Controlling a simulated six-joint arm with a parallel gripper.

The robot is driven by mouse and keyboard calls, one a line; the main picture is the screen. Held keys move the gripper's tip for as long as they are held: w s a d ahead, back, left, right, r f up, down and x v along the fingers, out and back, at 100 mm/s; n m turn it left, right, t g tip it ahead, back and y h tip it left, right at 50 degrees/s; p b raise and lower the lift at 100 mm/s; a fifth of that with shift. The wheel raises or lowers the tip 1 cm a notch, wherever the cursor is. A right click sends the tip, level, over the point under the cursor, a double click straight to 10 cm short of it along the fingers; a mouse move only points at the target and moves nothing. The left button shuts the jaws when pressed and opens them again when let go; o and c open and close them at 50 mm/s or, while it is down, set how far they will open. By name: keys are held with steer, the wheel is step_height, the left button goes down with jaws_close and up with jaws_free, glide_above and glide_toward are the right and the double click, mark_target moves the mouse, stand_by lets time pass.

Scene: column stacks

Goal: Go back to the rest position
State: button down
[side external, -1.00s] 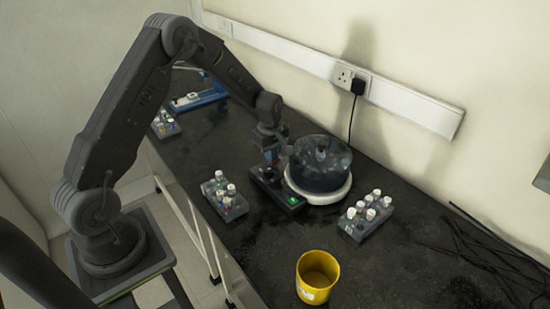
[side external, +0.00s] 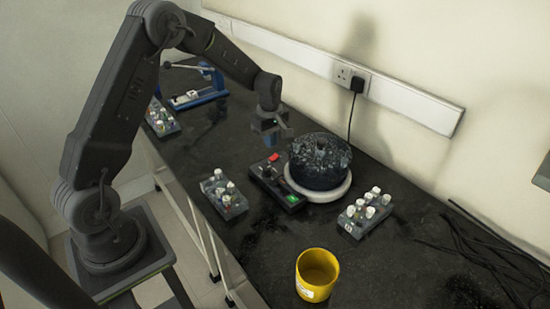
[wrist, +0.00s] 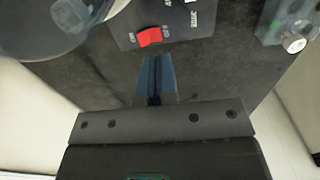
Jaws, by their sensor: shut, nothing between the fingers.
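My gripper (side external: 270,138) hangs above the bench, above and behind the control box, touching nothing. In the wrist view its blue fingers (wrist: 155,78) are together and empty. The black control box (side external: 277,187) carries a red rocker switch (side external: 273,157) and a lit green panel (side external: 293,198). In the wrist view the red switch (wrist: 149,36) lies just beyond the fingertips. Beside the box a round machine with a dark clear drum (side external: 320,160) sits on a white base (side external: 322,195). Part of the drum also shows in the wrist view (wrist: 62,22).
Racks of white-capped vials stand left (side external: 223,193) and right (side external: 364,213) of the machine, another (side external: 161,118) at far left. A blue device (side external: 197,97) stands behind. Black cables (side external: 470,250) lie right. A socket rail (side external: 420,105) runs along the wall.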

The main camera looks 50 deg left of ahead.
steer(key=s+d+r+m+t, duration=0.1)
steer(key=s+d+r+m, duration=0.35)
steer(key=r, duration=0.35)
steer(key=s+d+r+m+t, duration=0.2)
steer(key=s+d+r+m, duration=0.25)
steer(key=r, duration=0.35)
steer(key=s+d+r+m+t, duration=0.1)
steer(key=s+m, duration=0.2)
steer(key=s, duration=0.2)
steer(key=s+d+r+m, duration=0.2)
steer(key=s+m, duration=0.1)
steer(key=s, duration=0.3)
steer(key=s+d+r+m+t, duration=0.1)
steer(key=s+d+r+m, duration=0.1)
steer(key=s, duration=0.4)
steer(key=shift+d+m+t, duration=0.25)
steer(key=shift+m+t, duration=0.05)
steer(key=shift+m, duration=0.2)
steer(key=shift+s, duration=0.1)
